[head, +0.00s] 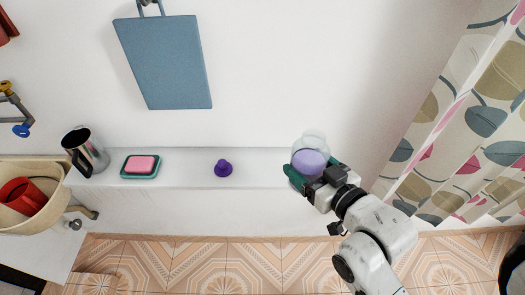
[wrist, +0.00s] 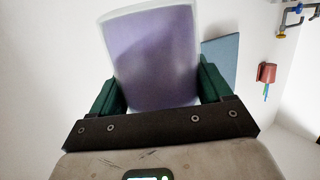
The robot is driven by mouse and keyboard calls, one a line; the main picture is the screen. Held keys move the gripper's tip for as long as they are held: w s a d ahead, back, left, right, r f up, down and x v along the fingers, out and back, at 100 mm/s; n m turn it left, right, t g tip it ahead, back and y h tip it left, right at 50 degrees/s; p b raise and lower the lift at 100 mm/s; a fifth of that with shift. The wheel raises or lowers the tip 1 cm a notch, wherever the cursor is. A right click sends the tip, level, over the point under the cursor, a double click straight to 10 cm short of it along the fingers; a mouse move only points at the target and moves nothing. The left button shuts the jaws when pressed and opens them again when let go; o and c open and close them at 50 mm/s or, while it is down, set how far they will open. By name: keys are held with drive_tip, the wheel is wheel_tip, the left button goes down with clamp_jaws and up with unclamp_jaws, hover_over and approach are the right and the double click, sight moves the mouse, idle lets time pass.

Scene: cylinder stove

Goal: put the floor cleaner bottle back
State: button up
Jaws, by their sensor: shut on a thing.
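The floor cleaner bottle (head: 311,156) is a clear container with purple liquid, seen from above at the right end of the white ledge. My gripper (head: 314,173) has green fingers on both sides of it and is shut on it. In the wrist view the bottle (wrist: 152,55) fills the space between the fingers, looking slightly tilted, with its lower part hidden by my gripper (wrist: 158,86). I cannot tell whether its base touches the ledge. A small purple object (head: 223,169), perhaps a cap, sits on the ledge left of the bottle.
The white ledge (head: 262,172) is bare between the purple object and the bottle. A pink soap in a green dish (head: 140,173) and a metal jug (head: 92,154) stand farther left. A sink (head: 48,215) holds a red mug. A patterned curtain (head: 455,125) hangs at right.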

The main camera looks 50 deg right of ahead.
drive_tip(key=shift+s+d+r, duration=0.1)
drive_tip(key=shift+d+r, duration=0.2)
drive_tip(key=shift+r, duration=0.6)
drive_tip(key=shift+d+r, duration=0.1)
drive_tip(key=shift+d, duration=0.05)
drive_tip(key=shift+w+d+f+b, duration=0.5)
drive_tip(key=shift+w+f+b, duration=0.75)
drive_tip(key=shift+w+f, duration=1)
drive_tip(key=shift+w+d+f+b, duration=0.45)
drive_tip(key=shift+w+f+b, duration=0.75)
drive_tip(key=shift+w+f, duration=0.95)
drive_tip(key=shift+w+d+f+b, duration=0.5)
drive_tip(key=shift+w+f+b, duration=0.75)
drive_tip(key=shift+w+f, duration=1)
drive_tip(key=shift+w+r, duration=0.15)
drive_tip(key=shift+w, duration=0.05)
drive_tip(key=o, duration=1.3)
